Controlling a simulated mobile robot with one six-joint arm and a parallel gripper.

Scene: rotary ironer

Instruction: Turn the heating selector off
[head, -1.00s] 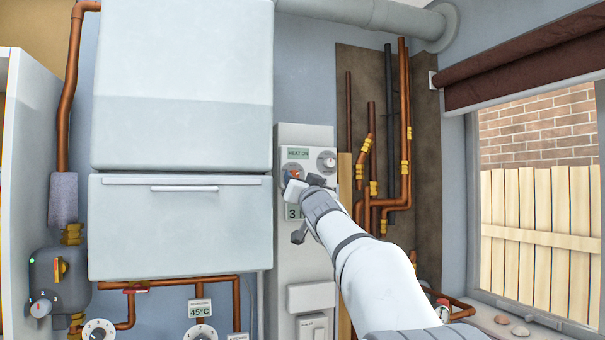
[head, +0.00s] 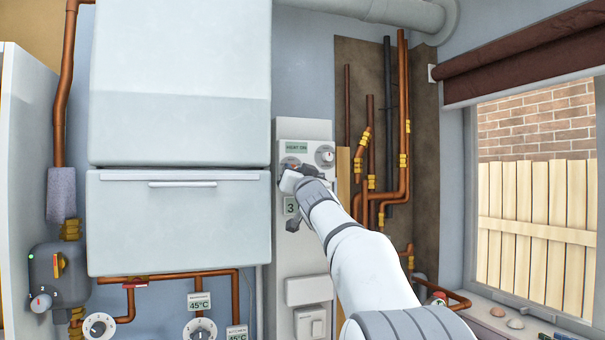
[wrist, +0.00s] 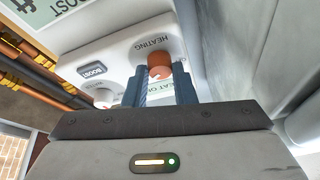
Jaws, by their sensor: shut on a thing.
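The heating selector is a small copper-orange knob (wrist: 160,60) under the word HEATING on a white control panel (wrist: 120,62). In the wrist view my gripper (wrist: 161,74) has its two blue-grey fingers on either side of the knob, shut on it. A green label below it, partly hidden by the fingers, shows part of its text. In the head view my gripper (head: 288,176) is at the panel and covers most of the knob. The green display (head: 296,147) above appears to read HEAT ON.
A large white boiler casing (head: 180,225) stands close on the left. Copper pipes (head: 403,150) run up the wall on the right.

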